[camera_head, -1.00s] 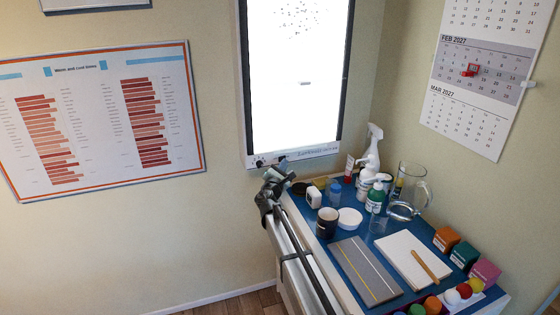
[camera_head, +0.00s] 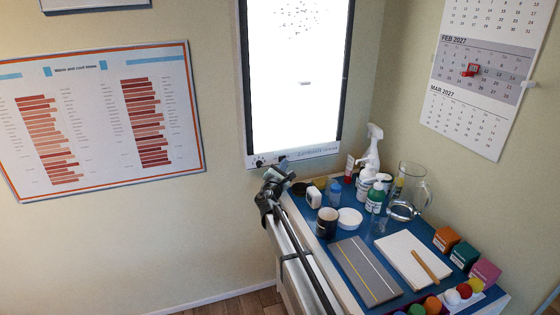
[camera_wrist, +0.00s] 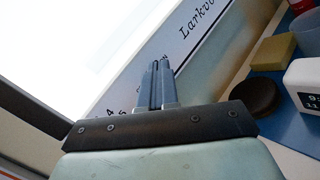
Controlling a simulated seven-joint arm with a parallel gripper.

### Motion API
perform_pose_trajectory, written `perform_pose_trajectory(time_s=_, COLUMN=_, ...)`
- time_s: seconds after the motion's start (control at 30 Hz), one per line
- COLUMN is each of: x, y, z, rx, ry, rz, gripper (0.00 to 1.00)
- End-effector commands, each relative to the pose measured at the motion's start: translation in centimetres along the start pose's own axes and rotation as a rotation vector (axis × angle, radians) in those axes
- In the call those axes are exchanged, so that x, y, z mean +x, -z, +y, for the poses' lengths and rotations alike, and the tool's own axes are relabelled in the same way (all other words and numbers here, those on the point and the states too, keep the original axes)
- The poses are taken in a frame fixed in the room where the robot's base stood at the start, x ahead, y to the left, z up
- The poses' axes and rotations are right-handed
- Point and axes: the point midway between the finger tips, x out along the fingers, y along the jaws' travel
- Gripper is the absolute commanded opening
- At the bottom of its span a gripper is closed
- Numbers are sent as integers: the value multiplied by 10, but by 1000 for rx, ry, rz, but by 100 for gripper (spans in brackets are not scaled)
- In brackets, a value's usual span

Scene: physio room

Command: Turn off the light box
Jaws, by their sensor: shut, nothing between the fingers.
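The light box (camera_head: 294,75) hangs on the wall, its panel glowing bright white. Its pale lower frame strip (camera_head: 310,154) carries printed lettering, and a small dark knob (camera_head: 260,163) shows at its lower left. In the wrist view the glowing panel (camera_wrist: 70,45) fills the upper left and the lettered strip (camera_wrist: 185,45) runs diagonally. My gripper (camera_head: 281,164) is at the strip's lower left, just right of the knob. In the wrist view my gripper (camera_wrist: 159,64) has its fingers together and empty, overlapping the strip. I cannot tell whether the tips touch it. The fingers hide part of the strip.
A blue-topped table (camera_head: 330,245) stands below and to the right. It holds a dark mug (camera_head: 326,223), a spray bottle (camera_head: 371,150), a glass jug (camera_head: 408,190) and several other items. A dark round lid (camera_wrist: 250,97) lies near my gripper. The wall to the left is clear below a chart (camera_head: 100,120).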

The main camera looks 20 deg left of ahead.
Motion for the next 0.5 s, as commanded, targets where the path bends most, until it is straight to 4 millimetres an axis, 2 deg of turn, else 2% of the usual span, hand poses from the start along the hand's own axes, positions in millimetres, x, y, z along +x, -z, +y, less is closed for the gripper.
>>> perform_pose_trajectory(time_s=0.5, x=4, y=3, z=3, rx=0, ry=0, rz=0, gripper=0)
